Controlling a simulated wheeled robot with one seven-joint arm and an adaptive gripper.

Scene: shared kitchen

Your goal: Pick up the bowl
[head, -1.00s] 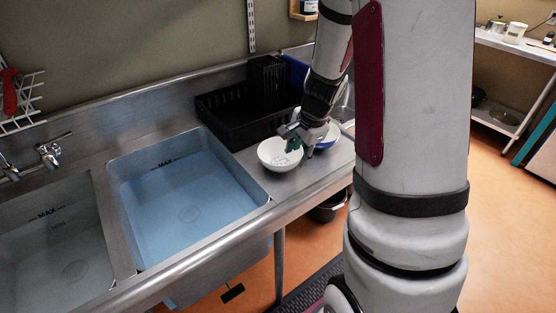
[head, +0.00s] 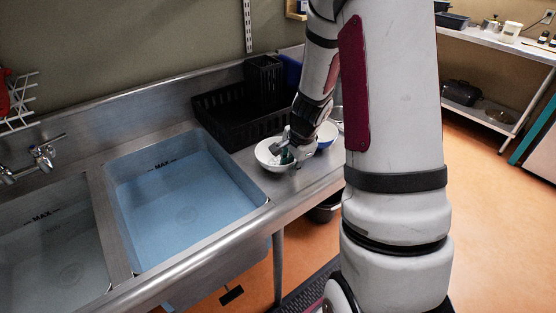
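A white bowl (head: 266,156) stands on the metal counter just right of the blue sink basin. A second bowl, white inside with blue outside (head: 327,136), stands behind it to the right, partly hidden by my arm. My gripper (head: 286,156) is at the right side of the white bowl, with its fingers low over the bowl's rim and inside. The fingers are small and dark here, so I cannot tell whether they are open or shut, or whether they touch the rim.
A black dish rack (head: 235,118) stands behind the bowls against the wall. The blue basin (head: 185,210) lies to the left, with the counter's front edge close in front of the bowls. A shelf unit (head: 495,45) stands far right.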

